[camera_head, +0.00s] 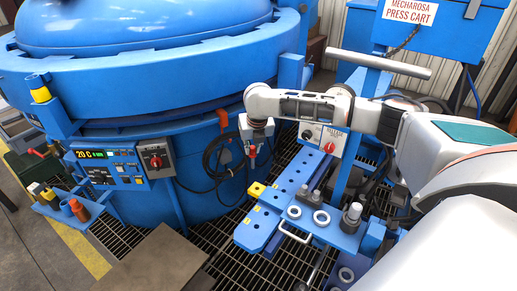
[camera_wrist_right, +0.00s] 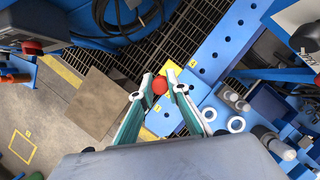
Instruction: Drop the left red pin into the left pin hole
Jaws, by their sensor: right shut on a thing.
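My right gripper (camera_head: 254,155) points down above the press cart's blue bar, shut on a red pin (camera_head: 252,151). In the right wrist view the red pin's round top (camera_wrist_right: 160,86) sits between the two fingertips (camera_wrist_right: 160,80). The pin's lower part is hidden there. A yellow patch (camera_head: 257,188) marks the bar's left end, below the gripper. In the wrist view a yellow patch (camera_wrist_right: 172,69) shows behind the fingers. I cannot tell which opening is the left pin hole. My left gripper is in neither view.
The blue bar (camera_head: 294,184) has a row of holes. White rings (camera_head: 321,217) and grey posts (camera_head: 352,215) stand on the cart at right. The round blue furnace (camera_head: 150,60) fills the left, with a control panel (camera_head: 108,166). An orange-red cylinder (camera_head: 79,209) stands on the left shelf.

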